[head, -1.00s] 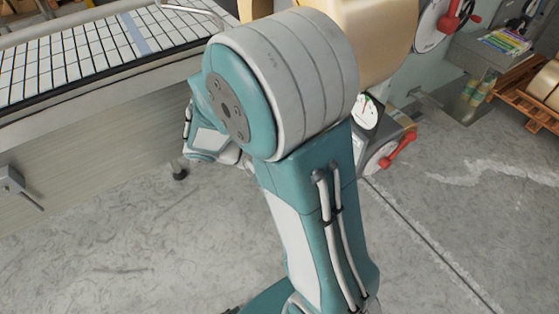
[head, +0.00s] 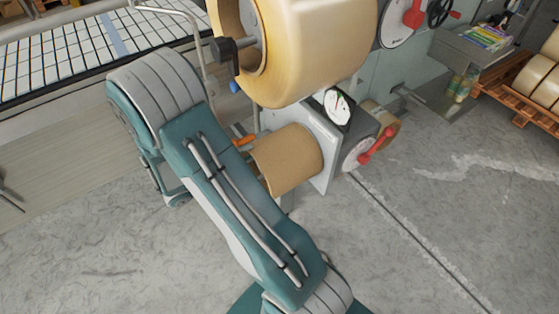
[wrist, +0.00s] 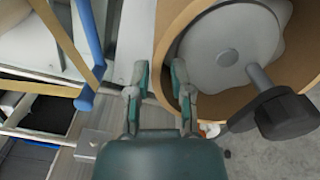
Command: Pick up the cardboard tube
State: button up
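A brown cardboard-coloured cylinder (head: 290,158) sticks out from the grey machine plate in the head view, partly hidden behind my arm; I cannot tell if it is a bare tube or a wound roll. My gripper is hidden in the head view.
The large yellowish tape roll (head: 320,45) hangs above the brown cylinder. A dial gauge (head: 338,106) and red crank (head: 377,146) sit beside it. A roller conveyor (head: 60,65) stands at the left. A blue bar (wrist: 88,50) is left of my fingers.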

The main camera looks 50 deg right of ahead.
aim_at(263, 143)
jog(key=x, duration=0.5)
jog(key=shift+d+r, duration=0.2)
grip_shut()
jog(key=shift+r, duration=0.3)
dwell(0.5)
jog(key=shift+a, duration=0.1)
